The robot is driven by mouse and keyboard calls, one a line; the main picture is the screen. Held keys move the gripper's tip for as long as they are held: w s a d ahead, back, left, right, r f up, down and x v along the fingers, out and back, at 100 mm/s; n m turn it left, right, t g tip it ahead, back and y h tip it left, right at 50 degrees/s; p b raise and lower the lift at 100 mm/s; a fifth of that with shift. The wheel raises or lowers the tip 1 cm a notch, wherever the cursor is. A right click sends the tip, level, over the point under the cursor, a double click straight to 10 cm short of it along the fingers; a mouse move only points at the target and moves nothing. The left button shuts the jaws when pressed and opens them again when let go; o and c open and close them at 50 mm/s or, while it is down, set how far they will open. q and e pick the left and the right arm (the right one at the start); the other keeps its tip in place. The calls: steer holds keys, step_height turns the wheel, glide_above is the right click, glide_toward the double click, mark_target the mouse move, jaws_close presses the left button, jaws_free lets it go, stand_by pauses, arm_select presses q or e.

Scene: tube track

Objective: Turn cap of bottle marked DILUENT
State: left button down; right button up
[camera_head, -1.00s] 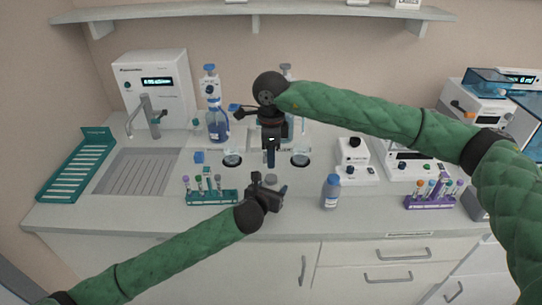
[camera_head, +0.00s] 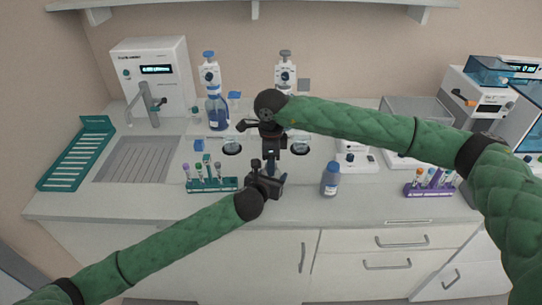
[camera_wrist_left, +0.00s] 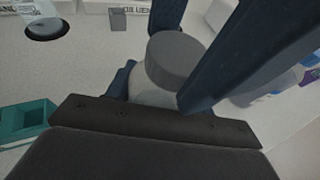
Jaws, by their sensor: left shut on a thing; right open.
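A small pale bottle with a grey cap (camera_wrist_left: 175,58) stands upright between the fingers of my left gripper (camera_wrist_left: 190,65). No label on it is readable. A bench sign reading roughly "DILUEN" (camera_wrist_left: 137,8) shows at the top of the left wrist view. My left gripper (camera_head: 263,176) is shut on the bottle at the front middle of the counter. My right gripper (camera_head: 270,168) is open and points down just above or at the cap.
A blue-capped bottle (camera_head: 330,179) stands to the right. A teal tube rack (camera_head: 212,185) is close on the left, a purple rack (camera_head: 430,188) farther right. Two dispenser bottles, one being the blue-filled one (camera_head: 217,112), stand behind. A sink (camera_head: 137,158) lies left.

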steer(key=c, duration=0.8)
steer(key=o, duration=1.1)
steer(key=shift+c, duration=0.2)
steer(key=shift+r, duration=2.25)
steer(key=shift+o, duration=0.5)
steer(key=o, duration=0.5)
